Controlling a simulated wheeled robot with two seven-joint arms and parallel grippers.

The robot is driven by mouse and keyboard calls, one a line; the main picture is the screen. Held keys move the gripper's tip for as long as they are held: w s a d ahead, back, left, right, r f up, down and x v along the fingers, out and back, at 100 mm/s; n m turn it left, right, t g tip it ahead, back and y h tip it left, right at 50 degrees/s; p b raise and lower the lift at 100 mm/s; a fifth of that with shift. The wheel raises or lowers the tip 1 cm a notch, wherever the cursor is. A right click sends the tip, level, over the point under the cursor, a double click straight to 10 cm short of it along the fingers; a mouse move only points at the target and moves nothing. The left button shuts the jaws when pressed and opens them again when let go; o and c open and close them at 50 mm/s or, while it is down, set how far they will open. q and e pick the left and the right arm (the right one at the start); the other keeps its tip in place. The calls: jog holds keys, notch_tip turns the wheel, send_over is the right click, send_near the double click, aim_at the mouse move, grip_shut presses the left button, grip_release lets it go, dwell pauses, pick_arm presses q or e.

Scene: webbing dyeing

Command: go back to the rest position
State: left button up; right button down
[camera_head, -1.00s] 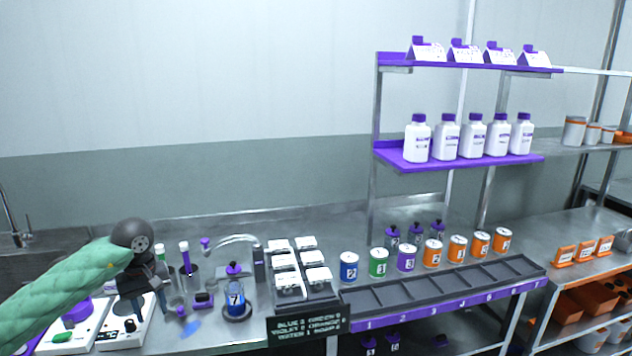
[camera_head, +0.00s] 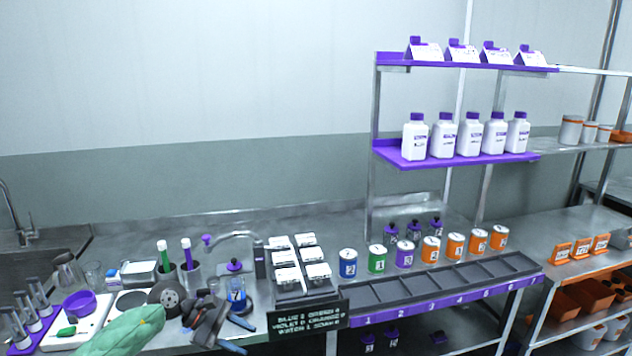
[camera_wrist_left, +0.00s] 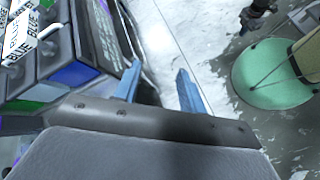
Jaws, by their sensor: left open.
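My left gripper (camera_head: 244,337) is low in the head view, at the front edge of the steel counter, below and beside the beaker of blue liquid (camera_head: 237,298). Its two blue fingers are apart with nothing between them. The green-sleeved arm comes in from the bottom left. In the left wrist view the open fingers (camera_wrist_left: 158,72) point past the dark counter-side equipment toward the pale floor. My right gripper does not show for certain in either view.
A dark sign (camera_head: 308,318) stands right of the gripper at the counter's front edge. White scales (camera_head: 85,325) are at the left. Coloured cans (camera_head: 348,262) stand behind a slotted rack (camera_head: 450,283). A round green stool (camera_wrist_left: 272,75) shows on the floor in the wrist view.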

pick_arm(q)
jog(key=w+d+f+n+t+h, duration=0.2)
jog(key=d+n+t+h, duration=0.4)
jog(key=n+t, duration=1)
jog(key=s+a+f+n+g+y, duration=0.1)
jog(key=s+a+f+n+y, duration=0.15)
jog(key=f+n+y, duration=0.4)
jog(key=s+a+f+n+y, duration=0.2)
jog(key=a+f+n+y, duration=0.15)
jog(key=f+n, duration=0.65)
jog(key=s+a+f+n+g+y, duration=0.15)
jog(key=f+n+y, duration=0.35)
jog(key=n, duration=0.7)
jog(key=s+f+n+g+y, duration=0.2)
jog(key=s+f+n+g, duration=0.5)
jog(key=s+f, duration=0.75)
jog(key=s+d+f+n+g, duration=0.1)
jog(key=s+f+n+g, duration=0.1)
jog(key=s, duration=0.7)
jog(key=s+d+f+n+g+h, duration=0.1)
jog(key=s+d+f+n+g, duration=0.1)
jog(key=s+f, duration=0.4)
jog(key=shift+s+f+n+g, duration=0.35)
jog(key=shift+s+n+g, duration=0.6)
jog(key=shift+s, duration=1)
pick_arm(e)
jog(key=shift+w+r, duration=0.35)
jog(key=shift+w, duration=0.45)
